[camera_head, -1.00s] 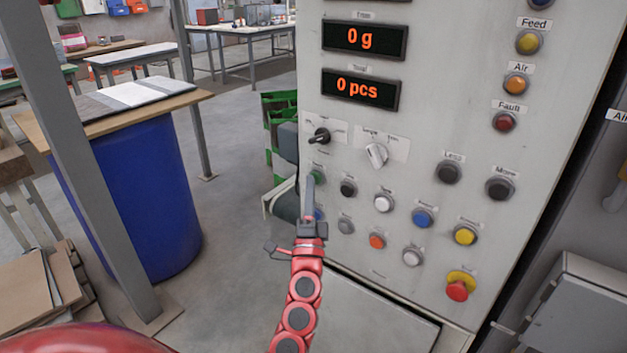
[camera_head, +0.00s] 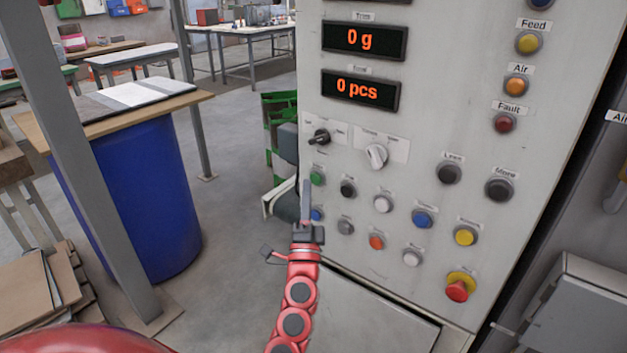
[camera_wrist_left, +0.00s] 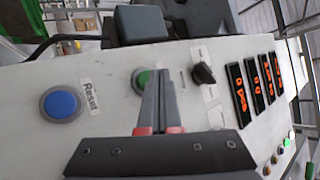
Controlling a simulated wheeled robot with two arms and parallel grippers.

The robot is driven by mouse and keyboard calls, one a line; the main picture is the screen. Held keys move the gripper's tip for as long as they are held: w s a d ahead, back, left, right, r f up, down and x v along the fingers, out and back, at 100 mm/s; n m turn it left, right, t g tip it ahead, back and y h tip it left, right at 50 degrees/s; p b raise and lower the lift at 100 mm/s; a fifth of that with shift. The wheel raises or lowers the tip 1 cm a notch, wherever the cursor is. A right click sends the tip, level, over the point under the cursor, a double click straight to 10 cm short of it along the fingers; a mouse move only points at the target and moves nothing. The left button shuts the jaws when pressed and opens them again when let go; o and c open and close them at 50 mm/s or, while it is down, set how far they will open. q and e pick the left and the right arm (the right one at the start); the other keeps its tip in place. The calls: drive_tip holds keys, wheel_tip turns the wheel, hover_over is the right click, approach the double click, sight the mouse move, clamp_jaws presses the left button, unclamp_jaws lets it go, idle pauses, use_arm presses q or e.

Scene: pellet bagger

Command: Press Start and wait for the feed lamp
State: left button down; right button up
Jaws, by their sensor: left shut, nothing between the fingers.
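A green button (camera_head: 317,178), its label too small to read, is at the left edge of the grey control panel (camera_head: 440,120); it also shows in the left wrist view (camera_wrist_left: 144,80), partly hidden by my fingers. My left gripper (camera_head: 306,186) is shut and empty. In the head view its tips are just left of the green button and a little below it; a gap or touch cannot be told. The yellow lamp under the Feed label (camera_head: 528,43) is at the panel's upper right; it looks dull. My right gripper is not in view.
The blue Reset button (camera_wrist_left: 62,103) is beside the green one. Several other buttons and a red emergency knob (camera_head: 458,288) are on the panel. Displays (camera_head: 362,90) read 0 g and 0 pcs. A blue barrel (camera_head: 150,200) and grey post (camera_head: 85,170) stand left.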

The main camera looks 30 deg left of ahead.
use_arm(q)
drive_tip(key=s, duration=0.6)
drive_tip(key=shift+a+p, duration=0.25)
drive_tip(key=shift+p, duration=0.15)
idle(0.5)
